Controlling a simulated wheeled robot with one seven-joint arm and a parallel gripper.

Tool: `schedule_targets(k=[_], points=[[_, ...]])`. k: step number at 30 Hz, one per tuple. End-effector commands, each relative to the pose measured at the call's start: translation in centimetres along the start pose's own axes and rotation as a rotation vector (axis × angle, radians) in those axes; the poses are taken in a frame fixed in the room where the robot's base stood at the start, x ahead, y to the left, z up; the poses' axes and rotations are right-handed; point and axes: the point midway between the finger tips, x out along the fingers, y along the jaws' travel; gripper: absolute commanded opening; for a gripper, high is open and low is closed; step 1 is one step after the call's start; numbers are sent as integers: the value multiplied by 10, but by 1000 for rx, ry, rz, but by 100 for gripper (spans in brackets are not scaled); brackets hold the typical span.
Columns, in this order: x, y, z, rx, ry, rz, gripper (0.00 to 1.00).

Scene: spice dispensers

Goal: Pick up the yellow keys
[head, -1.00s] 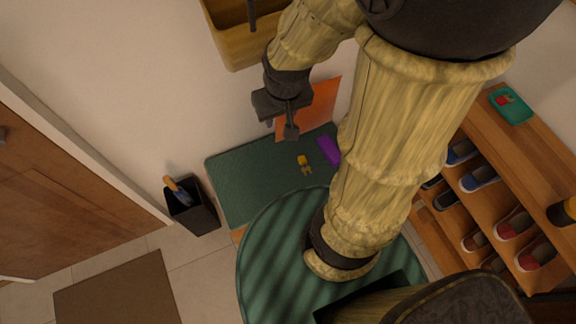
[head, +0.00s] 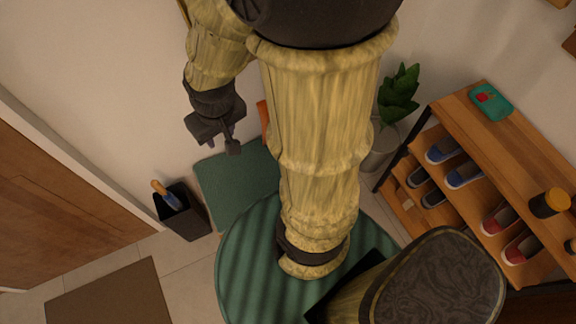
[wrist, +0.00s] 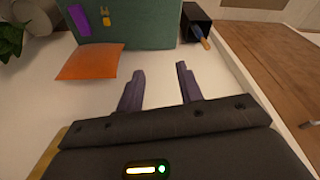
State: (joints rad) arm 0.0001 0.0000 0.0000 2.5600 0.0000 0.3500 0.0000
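The yellow keys (wrist: 106,17) are small and lie on a green mat (wrist: 150,28), near the top of the wrist view. In the head view my arm covers the spot where they lie, and only part of the mat (head: 225,185) shows. My gripper (wrist: 160,78) is open, with its two fingers apart and nothing between them. It is well away from the keys, which appear beyond the fingers and to the left. In the head view the gripper (head: 222,142) hangs beside the wall, above the mat.
A purple item (wrist: 79,20) lies beside the keys. An orange sheet (wrist: 91,62) is close to the mat. A black bin (head: 184,215) stands left of the mat. A wooden shoe rack (head: 510,135) and a potted plant (head: 399,92) are on the right.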

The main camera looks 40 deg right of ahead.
Motion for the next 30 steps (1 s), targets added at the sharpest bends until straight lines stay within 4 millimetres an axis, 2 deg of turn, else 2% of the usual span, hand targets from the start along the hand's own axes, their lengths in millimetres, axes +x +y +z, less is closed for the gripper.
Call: schedule_targets(k=[2, 7, 10, 12, 20, 30], points=[[0, 0, 0, 0, 0, 0, 36], [10, 0, 0, -15, -14, 3, 68], [32, 1, 0, -56, -53, 12, 87], [56, 3, 1, -101, -98, 23, 100], [171, 18, 3, -351, -331, 100, 100], [322, 50, 8, -692, -658, 252, 100]])
